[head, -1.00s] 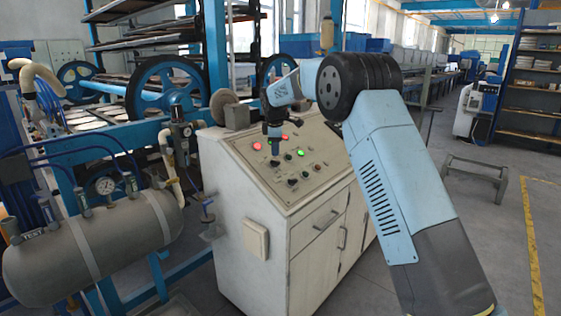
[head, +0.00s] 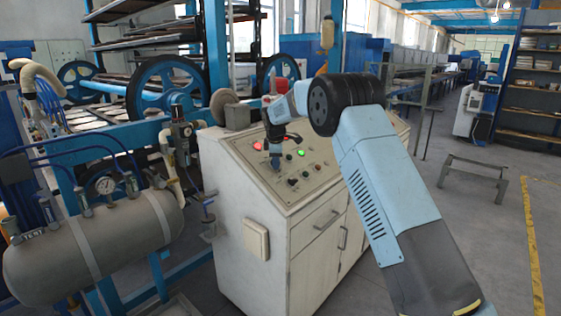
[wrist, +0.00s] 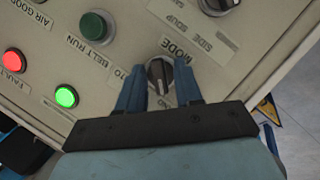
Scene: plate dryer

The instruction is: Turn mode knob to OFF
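The mode knob (wrist: 159,75) is a dark round knob on the control panel, beside the printed MODE label (wrist: 173,47) in the wrist view. Its pointer direction and the OFF mark are hard to make out. My gripper (wrist: 159,90) is open, with one blue finger on each side of the knob. Gaps show between the fingers and the knob, and I cannot tell whether either finger touches it. In the head view, my gripper (head: 276,166) is at the sloped panel of the white cabinet.
The panel (head: 330,165) carries a lit red lamp (wrist: 13,60), a lit green lamp (wrist: 65,97), a dark green button (wrist: 95,25) and another knob (wrist: 218,4) close by. A grey tank (head: 95,245) stands left of the cabinet.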

